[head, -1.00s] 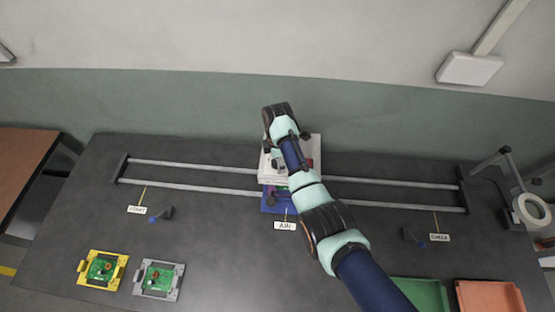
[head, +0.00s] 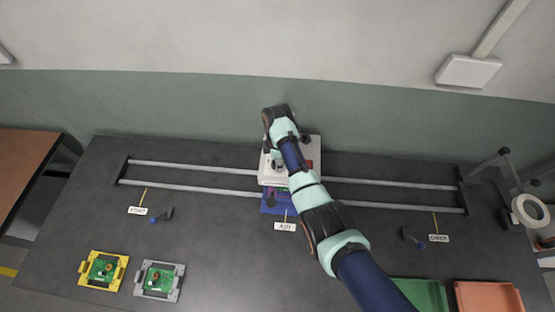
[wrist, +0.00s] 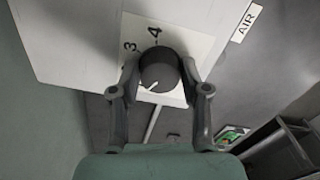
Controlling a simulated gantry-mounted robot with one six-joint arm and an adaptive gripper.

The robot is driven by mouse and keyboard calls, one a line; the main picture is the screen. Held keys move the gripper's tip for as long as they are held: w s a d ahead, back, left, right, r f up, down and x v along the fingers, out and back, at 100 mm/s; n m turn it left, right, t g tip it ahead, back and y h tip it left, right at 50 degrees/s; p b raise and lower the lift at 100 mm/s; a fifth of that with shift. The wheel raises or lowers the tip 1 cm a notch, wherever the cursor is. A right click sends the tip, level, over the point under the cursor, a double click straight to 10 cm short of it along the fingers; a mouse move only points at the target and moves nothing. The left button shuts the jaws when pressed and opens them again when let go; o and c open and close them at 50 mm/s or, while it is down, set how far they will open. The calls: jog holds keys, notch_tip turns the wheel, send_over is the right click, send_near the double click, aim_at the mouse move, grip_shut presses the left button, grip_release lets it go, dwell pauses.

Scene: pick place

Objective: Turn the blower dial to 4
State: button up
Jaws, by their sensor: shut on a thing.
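The blower dial (wrist: 158,68) is a round dark grey knob on a white panel with a printed scale (wrist: 190,43). Its white pointer line is at the lower left of the knob in the wrist view, away from the printed 3 and 4 at the top. My gripper (wrist: 159,73) is shut on the dial, one finger at each side. The left finger covers part of the scale. In the head view the white blower box (head: 313,146) stands at the back middle of the table, and my arm hides the dial there.
An AIR label (head: 285,227) stands before the box, beside a blue fixture (head: 277,208). Two rails (head: 205,188) run left and right. A yellow (head: 122,262) and a grey board carrier (head: 176,282) lie front left. Green (head: 421,294) and orange trays (head: 490,297) are front right.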

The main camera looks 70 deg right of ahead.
jog(key=m+p, duration=0.1)
jog(key=m, duration=0.2)
jog(key=shift+r, duration=0.15)
jog(key=m+p, duration=0.1)
jog(key=m, duration=0.2)
jog(key=shift+m, duration=0.4)
jog(key=m+p, duration=0.1)
jog(key=m, duration=0.5)
jog(key=shift+p, duration=0.35)
jog(key=m, duration=0.6)
jog(key=shift+m+p, duration=0.3)
jog(key=shift+m, duration=0.1)
jog(key=m, duration=0.6)
jog(key=shift+m, duration=0.3)
jog(key=o, duration=1.2)
jog(key=shift+c, duration=0.2)
